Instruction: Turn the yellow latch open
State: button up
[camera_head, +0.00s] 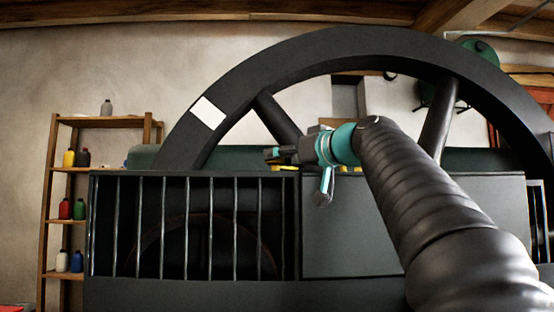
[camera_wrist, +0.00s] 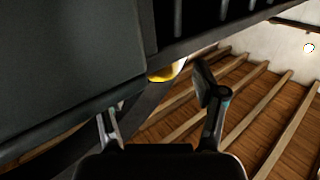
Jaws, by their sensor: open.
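The yellow latch (camera_head: 284,168) shows as a small strip at the top edge of the dark guard, just below my gripper (camera_head: 270,155). More yellow shows right of my wrist; I cannot tell whether it is the same part. In the wrist view the yellow latch (camera_wrist: 166,73) is a small curved piece at the guard's edge, partly hidden. My gripper (camera_wrist: 157,105) is open there, its two fingers apart, with the latch beyond the gap between them. I see no clear contact. My arm and wrist hide part of the guard's top edge.
The dark guard has a barred section (camera_head: 186,225) on the left and a solid panel (camera_head: 340,230) on the right. A large spoked flywheel (camera_head: 345,42) rises behind it. A wooden shelf (camera_head: 100,122) with several bottles stands at the left.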

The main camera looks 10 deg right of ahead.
jog(key=v, duration=0.8)
jog(key=shift+s+d, duration=0.15)
jog(key=shift+s, duration=0.05)
